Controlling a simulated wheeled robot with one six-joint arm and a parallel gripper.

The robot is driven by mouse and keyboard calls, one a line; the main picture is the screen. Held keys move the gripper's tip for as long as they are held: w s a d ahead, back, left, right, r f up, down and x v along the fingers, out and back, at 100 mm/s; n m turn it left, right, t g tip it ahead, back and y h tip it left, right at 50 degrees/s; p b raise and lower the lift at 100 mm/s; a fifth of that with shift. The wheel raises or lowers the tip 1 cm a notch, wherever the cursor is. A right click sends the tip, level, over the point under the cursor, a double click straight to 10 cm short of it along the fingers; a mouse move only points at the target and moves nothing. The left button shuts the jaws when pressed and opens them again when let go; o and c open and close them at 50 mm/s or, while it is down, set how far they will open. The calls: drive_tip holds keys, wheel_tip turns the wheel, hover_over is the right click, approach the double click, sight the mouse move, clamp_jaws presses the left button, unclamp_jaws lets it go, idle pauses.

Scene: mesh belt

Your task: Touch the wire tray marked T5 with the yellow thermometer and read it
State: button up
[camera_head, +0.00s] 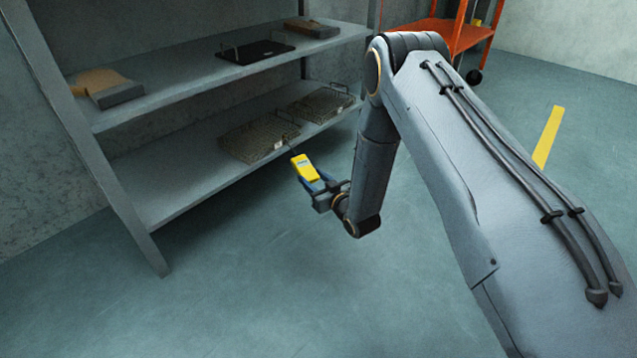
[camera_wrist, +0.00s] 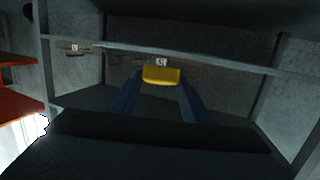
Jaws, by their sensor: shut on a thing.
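My gripper (camera_head: 312,184) is shut on the yellow thermometer (camera_head: 304,167), which also shows between the blue fingers in the wrist view (camera_wrist: 161,76). A thin dark probe runs from its front end toward the nearer wire tray (camera_head: 250,140) on the lower shelf. I cannot tell whether the tip touches the tray. This tray has a small white label (camera_head: 278,144) on its front. In the wrist view a label (camera_wrist: 160,62) just behind the thermometer seems to show a 5, small and blurred. The thermometer's reading is too small to make out.
A second wire tray (camera_head: 320,104) lies farther right on the lower shelf (camera_head: 180,188). The upper shelf (camera_head: 180,80) above bears a black tray (camera_head: 255,51) and brown-and-grey items. A shelf post (camera_head: 130,215) stands left. An orange cart (camera_head: 440,33) stands behind. The floor in front is clear.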

sight(303, 174)
drive_tip(key=w+a, duration=0.1)
drive_tip(key=w+a+b, duration=0.1)
drive_tip(key=w+a, duration=0.1)
drive_tip(key=shift+a+f, duration=0.3)
drive_tip(key=shift+a, duration=0.05)
drive_tip(key=shift+a+f+b, duration=0.1)
drive_tip(key=shift+f+b, duration=0.2)
drive_tip(key=shift+b, duration=0.15)
drive_tip(key=shift+f, duration=0.75)
drive_tip(key=shift+f, duration=0.25)
idle(1.2)
drive_tip(key=shift+r+p, duration=2)
drive_tip(key=shift+r, duration=1.05)
